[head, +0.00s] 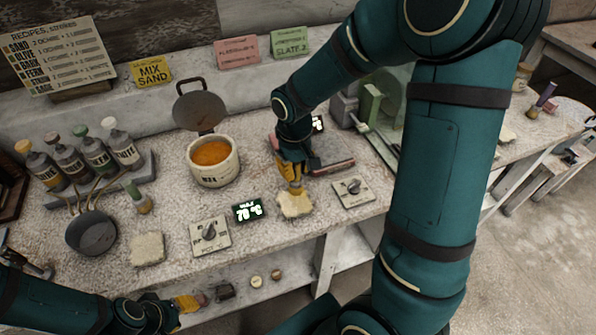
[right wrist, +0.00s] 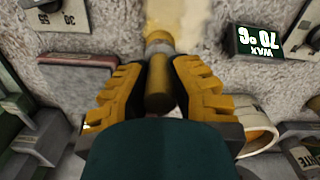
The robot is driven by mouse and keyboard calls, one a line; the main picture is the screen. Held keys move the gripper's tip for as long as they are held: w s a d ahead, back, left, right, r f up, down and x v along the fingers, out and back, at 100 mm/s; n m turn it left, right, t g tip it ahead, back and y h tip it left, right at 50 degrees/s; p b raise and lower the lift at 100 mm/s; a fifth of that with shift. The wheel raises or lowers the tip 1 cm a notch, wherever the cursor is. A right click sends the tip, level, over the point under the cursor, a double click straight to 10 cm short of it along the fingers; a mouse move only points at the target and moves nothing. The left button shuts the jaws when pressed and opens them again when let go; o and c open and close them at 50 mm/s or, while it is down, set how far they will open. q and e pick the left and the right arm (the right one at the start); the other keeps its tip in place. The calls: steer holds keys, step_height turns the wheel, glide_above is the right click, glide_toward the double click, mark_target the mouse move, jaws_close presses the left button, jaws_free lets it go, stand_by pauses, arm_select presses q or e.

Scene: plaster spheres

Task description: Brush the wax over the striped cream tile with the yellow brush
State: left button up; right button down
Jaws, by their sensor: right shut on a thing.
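My right gripper (head: 292,172) is shut on the yellow brush (head: 296,189) and points down over a cream tile (head: 295,206). Whether the bristles touch the tile is unclear, and no stripes can be made out. A pale pot (head: 214,174) of orange wax (head: 211,152) stands to the left. My left gripper (head: 190,302) is low, before the bench's front edge; its opening is unclear.
A second pale tile (head: 147,249) lies at the left. Dial plates (head: 210,237) (head: 353,190) and a display (head: 248,210) reading 70 °C line the front. Several bottles (head: 121,148), a dark pan (head: 91,232) and a green-handled brush (head: 139,198) stand left. A red-edged slab (head: 330,160) lies behind the gripper.

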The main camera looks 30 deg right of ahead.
steer(key=shift+w, duration=0.2)
steer(key=shift+s+r, duration=0.1)
steer(key=shift+s+a+r+p, duration=0.2)
steer(key=shift+s+r+p, duration=0.3)
steer(key=shift+s+r, duration=0.3)
steer(key=shift+f, duration=0.2)
steer(key=shift+s, duration=0.1)
steer(key=shift+s+a+f+b, duration=0.1)
steer(key=shift+s+a+b, duration=0.1)
steer(key=shift+s, duration=0.55)
steer(key=shift+s+a+f+b, duration=0.1)
steer(key=shift+s+a+b, duration=0.05)
steer(key=shift+s, duration=0.6)
steer(key=shift+f+b, duration=0.5)
steer(key=shift+f, duration=0.05)
